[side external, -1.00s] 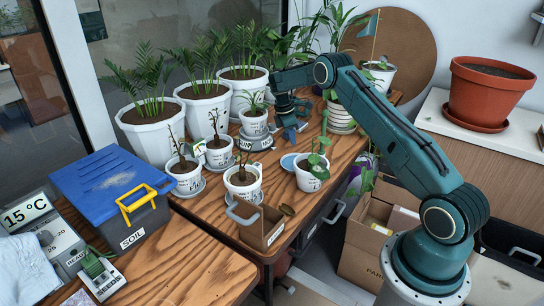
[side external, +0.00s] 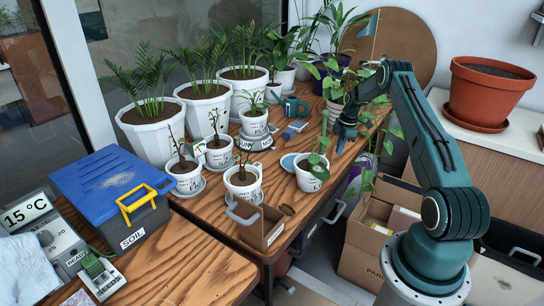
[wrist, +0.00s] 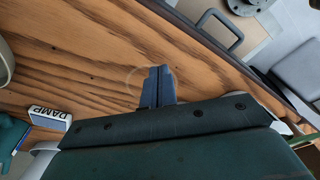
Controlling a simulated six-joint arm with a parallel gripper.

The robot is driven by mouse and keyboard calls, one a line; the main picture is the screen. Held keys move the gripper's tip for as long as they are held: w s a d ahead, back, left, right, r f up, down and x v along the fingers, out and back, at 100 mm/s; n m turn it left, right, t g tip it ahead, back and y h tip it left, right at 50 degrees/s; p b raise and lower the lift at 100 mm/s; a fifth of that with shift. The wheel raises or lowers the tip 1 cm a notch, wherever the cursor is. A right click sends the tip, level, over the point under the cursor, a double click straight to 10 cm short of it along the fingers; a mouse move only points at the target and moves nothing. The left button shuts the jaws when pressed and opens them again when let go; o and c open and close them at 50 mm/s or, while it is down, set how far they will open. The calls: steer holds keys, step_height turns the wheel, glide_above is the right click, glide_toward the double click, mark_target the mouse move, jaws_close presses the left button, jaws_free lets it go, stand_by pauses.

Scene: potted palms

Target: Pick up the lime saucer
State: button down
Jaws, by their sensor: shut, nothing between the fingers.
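I cannot make out a lime saucer in either view. A blue saucer (side external: 289,162) lies on the wooden table beside a small white pot with a seedling (side external: 312,172). Grey saucers sit under other small pots. My gripper (side external: 341,148) points down over the table's right side, to the right of the blue saucer and apart from it. In the wrist view my gripper (wrist: 156,84) is shut and empty, its fingers together above bare wood near a faint pale ring mark.
A white block marked DAMP (wrist: 49,117) lies near my gripper. White palm pots (side external: 203,112) line the back left. A cardboard box (side external: 262,228) is at the front edge. A drawer handle (wrist: 220,28) shows beyond the table edge.

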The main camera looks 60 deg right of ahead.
steer(key=shift+s+d+f, duration=0.15)
steer(key=shift+s+d, duration=0.15)
steer(key=shift+s, duration=0.25)
steer(key=w+a, duration=0.2)
steer(key=w, duration=0.1)
steer(key=w+a, duration=0.2)
steer(key=a, duration=0.1)
steer(key=w+a+f, duration=0.1)
steer(key=w+a, duration=0.2)
steer(key=shift+w+a, duration=0.15)
steer(key=shift+w, duration=0.15)
steer(key=shift+f, duration=0.3)
steer(key=shift+f, duration=0.1)
steer(key=s+d, duration=1.2)
steer(key=s, duration=0.1)
steer(key=shift+d, duration=0.3)
